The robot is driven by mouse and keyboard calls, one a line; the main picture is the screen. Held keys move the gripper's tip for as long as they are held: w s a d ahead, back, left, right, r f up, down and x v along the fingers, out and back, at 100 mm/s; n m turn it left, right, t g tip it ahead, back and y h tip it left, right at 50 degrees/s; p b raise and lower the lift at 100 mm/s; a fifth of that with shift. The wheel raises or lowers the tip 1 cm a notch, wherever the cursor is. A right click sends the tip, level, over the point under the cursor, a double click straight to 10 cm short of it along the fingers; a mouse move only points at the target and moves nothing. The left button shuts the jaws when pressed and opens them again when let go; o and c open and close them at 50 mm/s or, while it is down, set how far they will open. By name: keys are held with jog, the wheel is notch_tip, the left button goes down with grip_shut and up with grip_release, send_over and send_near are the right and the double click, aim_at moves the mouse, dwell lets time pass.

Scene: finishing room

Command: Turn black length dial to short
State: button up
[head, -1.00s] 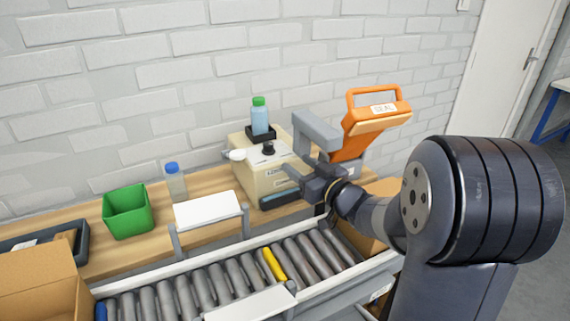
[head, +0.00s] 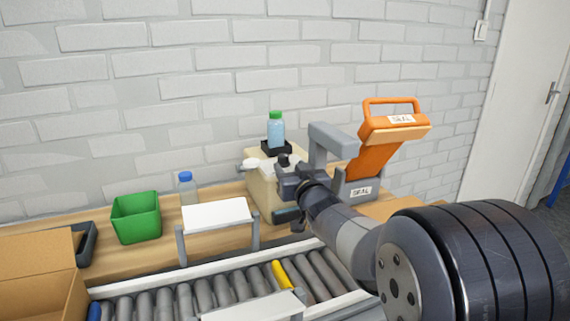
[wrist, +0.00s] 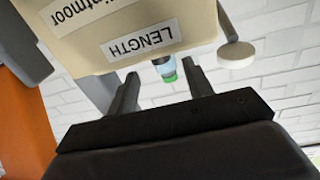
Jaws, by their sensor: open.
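In the wrist view the machine (wrist: 196,22) appears upside down with a LENGTH label (wrist: 141,38); the dial cannot be made out there. My gripper (head: 286,178) is open at the machine's front top, close to the dial. In the wrist view its two fingers (wrist: 160,88) stand apart with nothing gripped between them.
The orange sealer (head: 372,155) is right. A green bin (head: 136,218) and roller conveyor (head: 200,300) lie left and in front.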

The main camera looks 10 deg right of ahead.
aim_at(285, 160)
jog(key=shift+w+a, duration=0.15)
jog(key=shift+w, duration=1)
jog(key=shift+w+a, duration=0.1)
jog(key=shift+w, duration=1)
jog(key=shift+c, duration=0.6)
